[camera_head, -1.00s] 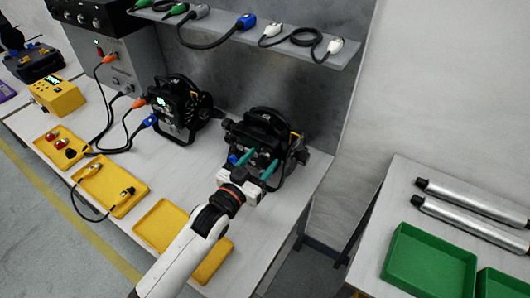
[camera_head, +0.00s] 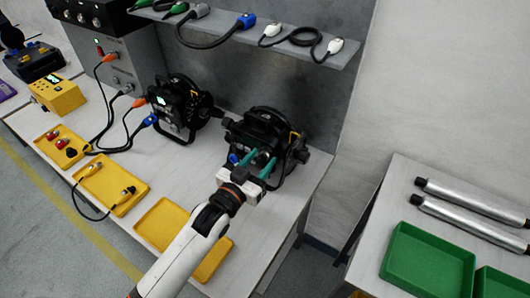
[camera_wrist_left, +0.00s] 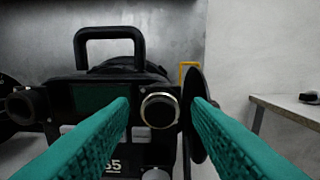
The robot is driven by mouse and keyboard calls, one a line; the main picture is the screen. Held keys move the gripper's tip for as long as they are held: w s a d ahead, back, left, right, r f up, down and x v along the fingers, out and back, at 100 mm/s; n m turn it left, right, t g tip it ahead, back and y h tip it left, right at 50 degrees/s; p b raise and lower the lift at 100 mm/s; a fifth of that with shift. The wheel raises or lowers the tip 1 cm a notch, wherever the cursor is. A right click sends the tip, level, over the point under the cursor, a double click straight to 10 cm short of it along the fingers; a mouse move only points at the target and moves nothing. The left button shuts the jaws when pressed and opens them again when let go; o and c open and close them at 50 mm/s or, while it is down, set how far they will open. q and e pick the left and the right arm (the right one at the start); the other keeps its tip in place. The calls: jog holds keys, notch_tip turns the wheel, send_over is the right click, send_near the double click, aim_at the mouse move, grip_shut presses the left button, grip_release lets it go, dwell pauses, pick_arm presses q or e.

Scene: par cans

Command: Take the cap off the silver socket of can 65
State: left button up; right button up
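Can 65 (camera_head: 258,128) is a black lamp housing standing on the workbench at right of the other can. Its number 65 shows in the left wrist view (camera_wrist_left: 112,165). There, the silver-ringed round socket (camera_wrist_left: 160,92) has a dark round face (camera_wrist_left: 160,109), which looks like its cap. My left gripper (camera_head: 264,158) is at the rear of can 65, with teal fingers pointing at it. In the left wrist view the fingers (camera_wrist_left: 160,101) are open, one on each side of the socket, with a gap on both sides. My right gripper is out of view.
A second can (camera_head: 178,103) with orange and blue plugs stands to the left. Yellow trays (camera_head: 108,186) line the bench front. A shelf (camera_head: 300,48) with cables is above. A green tray (camera_head: 428,262) sits on the right table. A black disc (camera_wrist_left: 196,115) is behind the right finger.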

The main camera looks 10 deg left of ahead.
pick_arm(q)
grip_shut()
dwell(0.3)
jog(key=shift+p+v, duration=1.4)
jog(key=shift+v, duration=1.6)
